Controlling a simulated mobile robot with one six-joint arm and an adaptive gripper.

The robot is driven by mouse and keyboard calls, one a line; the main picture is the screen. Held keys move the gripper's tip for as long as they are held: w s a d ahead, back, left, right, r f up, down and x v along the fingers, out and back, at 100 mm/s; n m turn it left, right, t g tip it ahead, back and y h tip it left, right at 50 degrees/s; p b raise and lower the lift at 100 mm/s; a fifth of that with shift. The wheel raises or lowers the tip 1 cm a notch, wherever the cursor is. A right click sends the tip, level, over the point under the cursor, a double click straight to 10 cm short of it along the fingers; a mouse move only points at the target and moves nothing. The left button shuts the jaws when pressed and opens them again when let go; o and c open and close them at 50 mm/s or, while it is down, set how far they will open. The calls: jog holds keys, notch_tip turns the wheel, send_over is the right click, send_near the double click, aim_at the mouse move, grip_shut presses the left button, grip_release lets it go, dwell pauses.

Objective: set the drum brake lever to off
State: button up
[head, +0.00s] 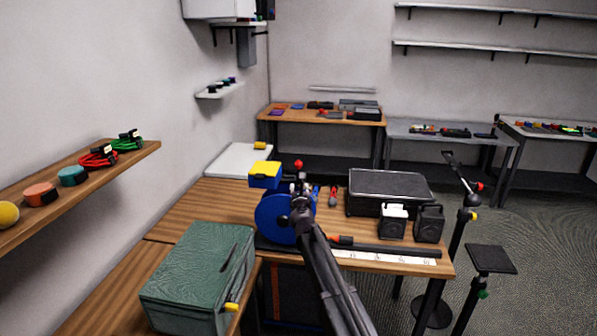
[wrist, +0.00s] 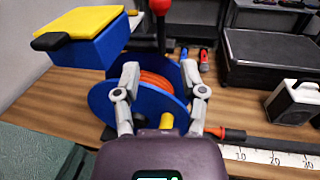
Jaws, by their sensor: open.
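The cable drum (head: 274,219) has blue discs and stands on the wooden workbench. In the wrist view the drum (wrist: 150,103) shows orange cable wound between its discs and a yellow knob (wrist: 167,121) on its near side. A red-knobbed lever (head: 298,164), which looks like the brake lever, stands upright behind the drum. In the wrist view this lever (wrist: 161,30) rises beyond my fingertips, its top cut off by the frame. My gripper (wrist: 160,68) is open, with its fingers on either side of the drum's upper part. I cannot tell whether they touch it. No off mark is readable.
A blue box with a yellow lid (head: 265,175) stands just left of the drum. A black case (head: 388,187) and two small boxes lie right. A dark bar with an orange end (head: 390,248) and a white ruler (head: 385,260) lie in front. A green case (head: 197,275) is front left.

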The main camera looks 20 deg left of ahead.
aim_at(298, 171)
jog(key=x, duration=1.3)
jog(key=shift+w+a, duration=0.1)
jog(key=shift+w, duration=0.3)
grip_shut()
